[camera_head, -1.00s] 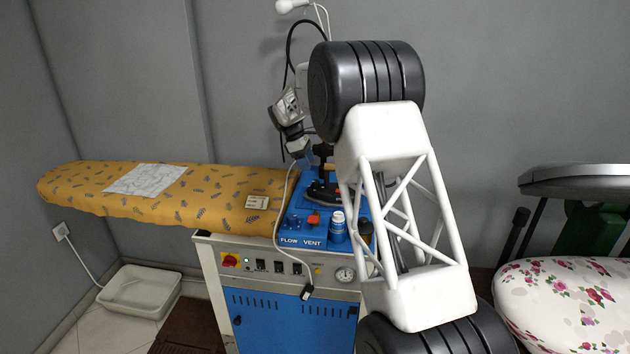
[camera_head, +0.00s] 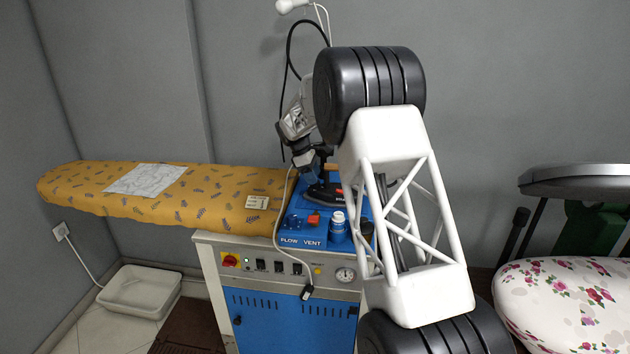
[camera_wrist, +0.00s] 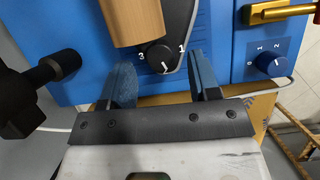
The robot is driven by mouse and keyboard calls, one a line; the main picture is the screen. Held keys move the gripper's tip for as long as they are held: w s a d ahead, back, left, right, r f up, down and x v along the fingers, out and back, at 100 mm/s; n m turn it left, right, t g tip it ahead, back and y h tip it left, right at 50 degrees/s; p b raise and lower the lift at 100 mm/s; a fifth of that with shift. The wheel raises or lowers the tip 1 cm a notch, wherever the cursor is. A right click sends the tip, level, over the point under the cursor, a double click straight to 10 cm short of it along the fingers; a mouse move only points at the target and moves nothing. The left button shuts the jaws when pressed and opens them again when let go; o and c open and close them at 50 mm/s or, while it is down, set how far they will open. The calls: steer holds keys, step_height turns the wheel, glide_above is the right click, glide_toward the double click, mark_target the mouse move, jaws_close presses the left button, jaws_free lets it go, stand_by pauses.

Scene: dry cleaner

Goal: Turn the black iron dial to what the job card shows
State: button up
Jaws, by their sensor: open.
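The black iron dial (camera_wrist: 158,54) shows in the wrist view on the dark iron, with a white 3 at its left and a white 1 at its right. Its short white mark lies at the dial's lower right side in that view. My gripper (camera_wrist: 158,62) is open, its two blue-grey fingers apart, one on each side of the dial; contact cannot be told. The iron (camera_head: 324,192) stands on the blue top of the machine in the head view. A small cream card (camera_head: 257,202), likely the job card, lies on the yellow board; its marking is too small to read.
The iron's wooden handle (camera_wrist: 132,20) is close above the dial in the wrist view. A blue knob (camera_wrist: 270,64) marked 0, 1, 2 and a brass part (camera_wrist: 285,12) are at right; a black knobbed part (camera_wrist: 50,75) is at left. A white-capped bottle (camera_head: 338,228) stands beside the iron.

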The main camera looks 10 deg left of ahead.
steer(key=shift+x, duration=1.15)
steer(key=c, duration=0.9)
